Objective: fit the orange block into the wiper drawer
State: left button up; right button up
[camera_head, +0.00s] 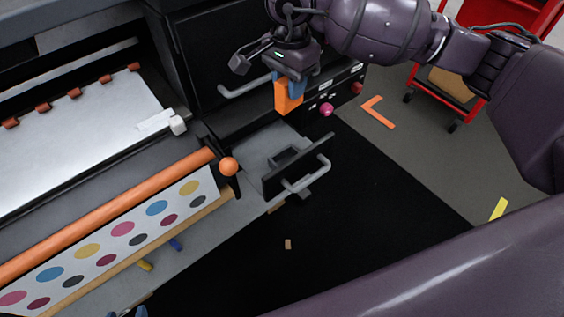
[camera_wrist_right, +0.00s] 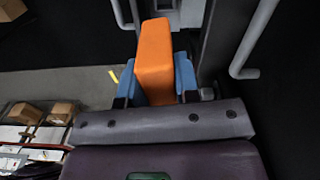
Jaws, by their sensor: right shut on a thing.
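The orange block (camera_head: 288,98) is held upright in my right gripper (camera_head: 289,84), between its blue fingers, and its lower part hangs free. In the right wrist view, the block (camera_wrist_right: 154,58) stands out between the blue fingers (camera_wrist_right: 156,80). The wiper drawer (camera_head: 262,141) is a grey drawer, pulled open, with a dark square recess and a grey handle. The block is above and a little behind the drawer's recess, apart from it. Blue tips that look like my left gripper (camera_head: 127,313) show at the bottom edge of the head view; most of it is hidden.
The printer has an orange roller (camera_head: 110,213) with an orange end knob (camera_head: 228,166) beside the drawer. A pink knob (camera_head: 327,110) and a grey bar handle (camera_head: 243,89) are near the block. A red cart (camera_head: 462,92) stands at the back right. Black floor mat (camera_head: 350,205) is mostly clear.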

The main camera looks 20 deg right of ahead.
jog(key=shift+w+a+f+m+b, duration=0.15)
jog(key=shift+w+f+m+b, duration=0.2)
jog(key=shift+f+m, duration=0.25)
jog(key=shift+f, duration=0.3)
jog(key=b, duration=0.2)
send_near(286, 149)
jog(key=s+a, duration=0.1)
jog(key=s, duration=0.1)
notch_tip(286, 149, down, 6)
jog(key=shift+s+f+b, duration=0.1)
jog(key=shift+f+b, duration=0.15)
jog(key=shift+b, duration=0.5)
jog(key=shift+f, duration=0.2)
jog(key=shift+r, duration=0.15)
pick_arm(q)
jog(key=shift+g, duration=0.4)
jog(key=f, duration=0.4)
jog(key=shift+s+a+f, duration=0.1)
jog(key=shift+s+a, duration=0.05)
jog(key=shift+s, duration=0.25)
jog(key=shift+f, duration=0.1)
